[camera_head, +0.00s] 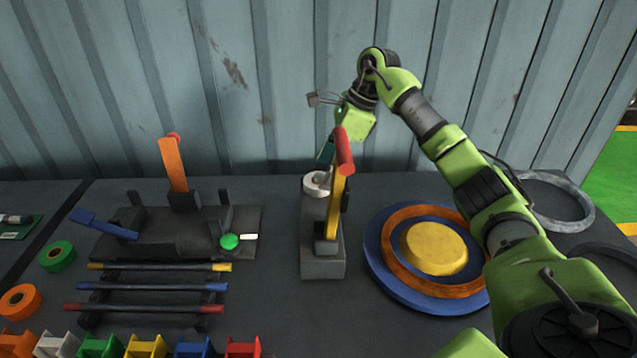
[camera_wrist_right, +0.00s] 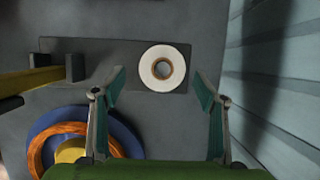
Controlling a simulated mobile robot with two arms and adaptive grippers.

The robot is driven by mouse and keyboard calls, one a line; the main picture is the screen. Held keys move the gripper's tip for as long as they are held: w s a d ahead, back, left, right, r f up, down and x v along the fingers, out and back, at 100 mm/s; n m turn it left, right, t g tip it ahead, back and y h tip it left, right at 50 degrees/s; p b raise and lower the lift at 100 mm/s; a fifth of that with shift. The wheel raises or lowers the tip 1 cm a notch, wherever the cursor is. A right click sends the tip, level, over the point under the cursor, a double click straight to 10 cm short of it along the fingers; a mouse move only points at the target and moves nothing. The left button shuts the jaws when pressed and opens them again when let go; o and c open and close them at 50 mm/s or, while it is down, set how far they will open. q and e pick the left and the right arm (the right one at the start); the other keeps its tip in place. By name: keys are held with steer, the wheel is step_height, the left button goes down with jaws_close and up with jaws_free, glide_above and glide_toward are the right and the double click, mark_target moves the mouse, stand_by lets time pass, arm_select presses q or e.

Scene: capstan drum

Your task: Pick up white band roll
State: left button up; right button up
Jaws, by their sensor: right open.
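The white band roll (camera_head: 316,183) lies flat at the back end of a dark narrow base, behind an upright yellow lever with a red handle. In the right wrist view the white band roll (camera_wrist_right: 162,68) shows its round face and centre hole, ahead of and between the two fingers. My right gripper (camera_head: 327,150) is above the roll in the head view, partly hidden behind the red handle. In the wrist view the right gripper (camera_wrist_right: 161,90) is open, its teal-padded fingers spread wide and nothing between them. My left gripper is not in view.
The yellow lever (camera_head: 337,207) with its red handle (camera_head: 344,150) stands just in front of the roll. A blue, orange and yellow disc stack (camera_head: 375,262) lies to the right. Green (camera_head: 56,256) and orange rolls (camera_head: 19,301) lie far left. A corrugated wall (camera_head: 290,90) stands behind.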

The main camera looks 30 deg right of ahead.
mark_target(321, 176)
steer(key=x, duration=0.3)
steer(key=shift+w+f, duration=0.2)
steer(key=shift+f, duration=0.1)
steer(key=c, duration=1.2)
steer(key=shift+c, duration=0.2)
steer(key=shift+r, duration=0.15)
